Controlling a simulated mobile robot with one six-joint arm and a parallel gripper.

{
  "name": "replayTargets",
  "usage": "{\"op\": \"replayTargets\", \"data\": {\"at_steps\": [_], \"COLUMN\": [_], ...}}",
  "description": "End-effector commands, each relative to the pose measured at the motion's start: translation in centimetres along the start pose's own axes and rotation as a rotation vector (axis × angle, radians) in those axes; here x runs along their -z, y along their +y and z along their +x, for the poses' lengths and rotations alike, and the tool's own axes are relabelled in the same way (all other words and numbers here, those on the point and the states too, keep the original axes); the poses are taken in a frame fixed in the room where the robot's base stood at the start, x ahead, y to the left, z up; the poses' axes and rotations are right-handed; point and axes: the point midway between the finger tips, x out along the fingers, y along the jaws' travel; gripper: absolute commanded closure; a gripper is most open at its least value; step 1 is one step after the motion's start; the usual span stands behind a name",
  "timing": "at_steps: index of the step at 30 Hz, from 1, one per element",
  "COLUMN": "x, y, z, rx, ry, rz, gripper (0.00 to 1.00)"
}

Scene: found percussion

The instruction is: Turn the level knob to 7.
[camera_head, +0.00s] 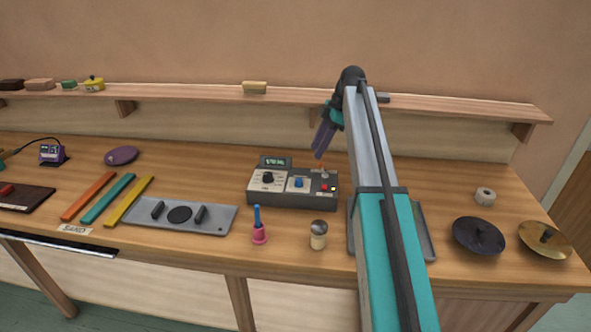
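A grey-and-cream control box (292,199) stands on the bench near the middle. It has a black knob (268,178) on the left and a blue knob (299,182) to its right. A small green-lit display (275,162) stands at its back; its figures are too small to read. I cannot tell which knob is the level knob or where either points. My gripper (319,152), with purple fingers pointing down, hangs above the back right of the box, apart from the knobs. It appears empty; its finger gap does not show clearly.
A small lever and red and white buttons (328,187) sit on the box's right side. In front stand a pink-and-blue bell (259,234) and a round-topped shaker (318,236). My arm partly hides a grey tray (424,235). A shelf (200,95) runs behind.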

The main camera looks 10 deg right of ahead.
Motion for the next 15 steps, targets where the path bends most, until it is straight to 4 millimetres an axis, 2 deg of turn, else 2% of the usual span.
{"op": "replayTargets", "data": {"at_steps": [15], "x": [0.87], "y": [0.08], "z": [0.1], "rx": [0.003], "ry": [0.001], "rz": [-0.014], "gripper": [0.6]}}
